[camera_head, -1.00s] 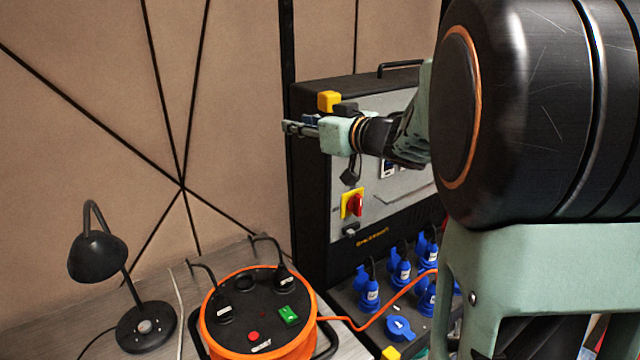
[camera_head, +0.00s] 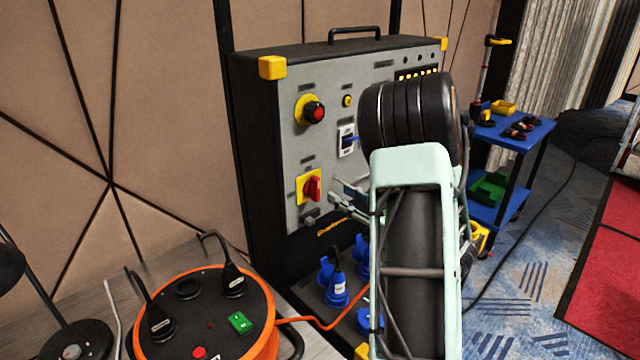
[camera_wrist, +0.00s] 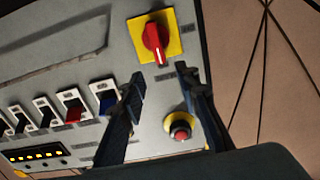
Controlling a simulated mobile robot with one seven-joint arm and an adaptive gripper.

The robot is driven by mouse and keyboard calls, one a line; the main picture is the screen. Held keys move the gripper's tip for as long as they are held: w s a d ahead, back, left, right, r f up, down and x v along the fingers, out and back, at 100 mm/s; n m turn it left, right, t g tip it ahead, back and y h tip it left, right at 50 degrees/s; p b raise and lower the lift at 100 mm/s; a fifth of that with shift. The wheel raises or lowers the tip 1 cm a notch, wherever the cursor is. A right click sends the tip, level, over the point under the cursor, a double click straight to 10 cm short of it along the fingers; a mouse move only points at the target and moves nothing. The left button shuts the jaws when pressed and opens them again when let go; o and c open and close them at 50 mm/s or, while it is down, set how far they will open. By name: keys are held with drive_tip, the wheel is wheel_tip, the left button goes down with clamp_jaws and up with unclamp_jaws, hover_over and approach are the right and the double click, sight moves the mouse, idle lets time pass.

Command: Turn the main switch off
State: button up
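The main switch (camera_head: 312,188) is a red rotary handle on a yellow square plate, low on the grey panel of a black cabinet. In the wrist view the red handle (camera_wrist: 154,40) stands upright in the picture, with a white mark at its lower end. My gripper (camera_head: 338,194) is just right of the switch in the head view, partly hidden by my arm. In the wrist view my gripper (camera_wrist: 160,72) is open, its two dark fingertips apart just below the handle. Nothing is between the fingers, and I see no contact with the handle.
A red button on a yellow ring (camera_head: 312,111) sits above the switch; small breakers (camera_wrist: 72,107) are beside it. Blue plugs (camera_head: 336,290) stand below the panel. An orange cable reel (camera_head: 262,342) and a lamp are at left. A blue cart (camera_head: 515,135) stands at right.

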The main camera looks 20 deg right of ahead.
sight(319, 182)
drive_tip(key=x, duration=0.9)
drive_tip(key=shift+s, duration=0.1)
clamp_jaws()
